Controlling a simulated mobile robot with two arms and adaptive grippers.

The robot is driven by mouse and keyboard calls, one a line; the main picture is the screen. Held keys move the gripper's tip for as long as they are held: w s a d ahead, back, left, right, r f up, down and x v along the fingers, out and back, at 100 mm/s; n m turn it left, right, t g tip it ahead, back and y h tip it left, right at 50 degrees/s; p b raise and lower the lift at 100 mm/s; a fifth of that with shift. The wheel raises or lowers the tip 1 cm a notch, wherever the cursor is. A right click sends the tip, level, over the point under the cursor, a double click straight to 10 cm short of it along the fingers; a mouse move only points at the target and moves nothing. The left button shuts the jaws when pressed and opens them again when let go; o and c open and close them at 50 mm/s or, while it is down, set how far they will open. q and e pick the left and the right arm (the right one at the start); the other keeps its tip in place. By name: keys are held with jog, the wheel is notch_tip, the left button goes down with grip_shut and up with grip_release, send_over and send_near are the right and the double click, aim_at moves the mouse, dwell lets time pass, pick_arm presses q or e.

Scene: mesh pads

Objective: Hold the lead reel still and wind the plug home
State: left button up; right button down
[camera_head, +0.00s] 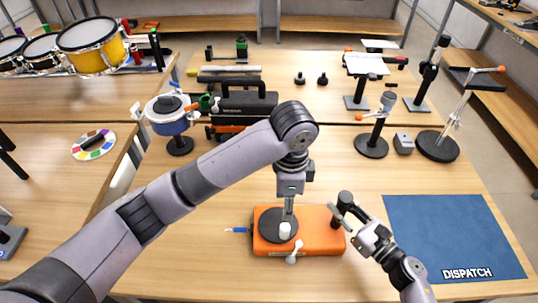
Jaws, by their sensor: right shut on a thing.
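The lead reel (326,222) is an orange box lying flat on the table, with a dark round disc (266,224) on top towards its left. A small blue plug (237,230) sticks out at its left side, apart from both grippers. A white knob (285,231) stands on the disc, and a white piece (294,254) sits at the front edge. My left gripper (289,212) points straight down just above the white knob; its fingers are too small to tell open or shut. My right gripper (341,212) is shut at the reel's right end, partly hiding it.
A blue DISPATCH mat (455,238) lies bare at the right. Stands with round black bases (371,146) are behind it. A black case (248,104) and a blue-and-white pot-like item (168,122) stand further back.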

jog(key=shift+s+f, duration=0.1)
jog(key=shift+f, duration=0.25)
jog(key=c, duration=1.8)
grip_release()
jog(key=shift+r, duration=0.15)
jog(key=o, duration=0.6)
jog(key=shift+c, duration=0.2)
jog(key=shift+r, duration=0.1)
